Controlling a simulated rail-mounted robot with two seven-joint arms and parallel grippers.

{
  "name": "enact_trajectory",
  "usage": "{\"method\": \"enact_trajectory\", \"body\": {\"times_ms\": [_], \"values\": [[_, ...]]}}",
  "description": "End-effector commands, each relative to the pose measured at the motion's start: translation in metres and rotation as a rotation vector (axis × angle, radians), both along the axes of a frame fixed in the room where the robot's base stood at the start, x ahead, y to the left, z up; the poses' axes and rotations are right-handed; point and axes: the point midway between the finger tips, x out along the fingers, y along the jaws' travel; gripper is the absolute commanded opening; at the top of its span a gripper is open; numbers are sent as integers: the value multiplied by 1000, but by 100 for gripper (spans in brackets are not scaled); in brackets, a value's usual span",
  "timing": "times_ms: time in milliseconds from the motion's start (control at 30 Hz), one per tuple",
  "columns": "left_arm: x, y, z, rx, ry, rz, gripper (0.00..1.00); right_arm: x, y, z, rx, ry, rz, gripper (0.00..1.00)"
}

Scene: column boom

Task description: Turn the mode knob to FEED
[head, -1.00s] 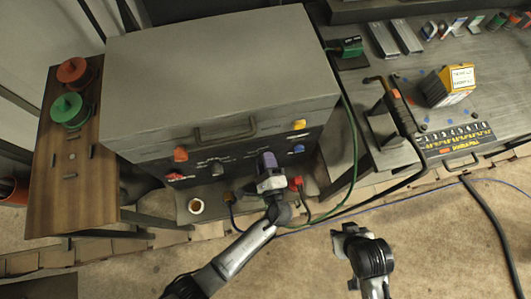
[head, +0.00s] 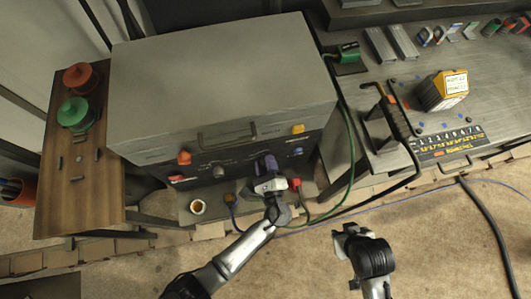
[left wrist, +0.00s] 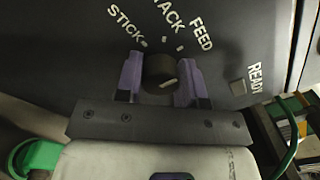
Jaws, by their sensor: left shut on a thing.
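The mode knob (left wrist: 158,69) is a dark round knob on the machine's dark front panel (left wrist: 250,25). The labels STICK, TACK and FEED (left wrist: 201,33) arc above it, each with a tick mark. A pale mark shows on the knob's lower right; I cannot tell which label it is set to. My left gripper (head: 267,164) is at the right half of the panel. Its purple fingers (left wrist: 160,78) are shut on the knob, one on each side. In the head view the gripper hides the knob. My right gripper (head: 350,234) hangs over the floor, away from the panel; its jaws are unclear.
A workbench (head: 400,80) stands at the right.

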Motion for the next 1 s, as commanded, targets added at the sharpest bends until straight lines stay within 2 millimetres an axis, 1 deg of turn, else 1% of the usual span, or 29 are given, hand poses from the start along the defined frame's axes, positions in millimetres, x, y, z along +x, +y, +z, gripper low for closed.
{"method": "enact_trajectory", "body": {"times_ms": [167,200,433,467,667,767,867,1000], "values": [[0,0,-1,2,1,-1,12,0,1,0,4,0,-2,43],[0,0,-1,2,1,-1,38,0,1,0,4,0,-3,43],[0,0,0,1,1,-1,60,0,3,0,9,0,-6,43],[0,0,0,1,1,-1,61,0,3,0,9,0,-6,43],[0,0,0,0,0,0,61,0,3,0,11,0,-7,43],[-4,-1,0,0,1,-1,61,0,3,0,10,-1,-6,43],[-14,-3,-1,-1,3,0,61,0,3,1,10,-1,-6,43],[-38,-8,-2,-1,3,-1,61,0,2,3,7,0,-4,43]]}}
